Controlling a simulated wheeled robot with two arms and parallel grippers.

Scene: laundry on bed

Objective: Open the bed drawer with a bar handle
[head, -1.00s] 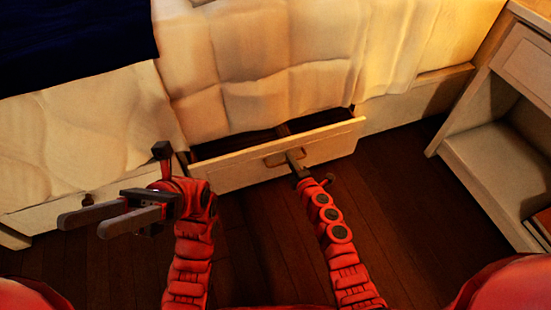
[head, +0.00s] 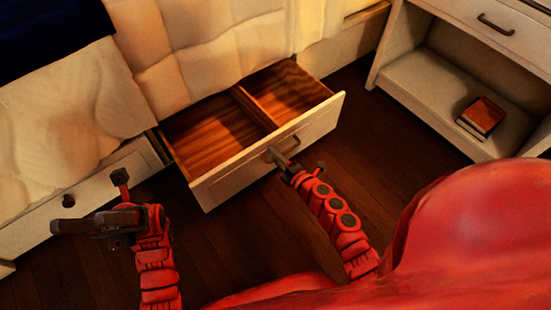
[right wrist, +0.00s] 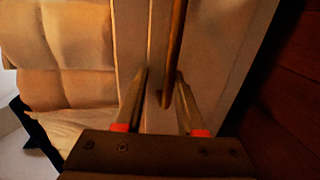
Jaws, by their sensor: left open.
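The bed drawer (head: 318,128) stands pulled out from under the bed, and its wooden inside with a divider shows. Its bar handle (head: 293,147) is on the front panel, and it also shows in the right wrist view (right wrist: 177,35). My right gripper (head: 273,155) is at the handle; in the right wrist view its fingers (right wrist: 162,75) lie on either side of the bar, which is closer to the right finger. My left gripper (head: 62,226) is open and empty, left of the drawer.
Another bed drawer (head: 105,185) with a dark knob (head: 68,201) is closed at left, near my left gripper. A nightstand (head: 425,88) with a book (head: 481,117) on its shelf stands at right. Dark wood floor (head: 372,137) lies clear between drawer and nightstand.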

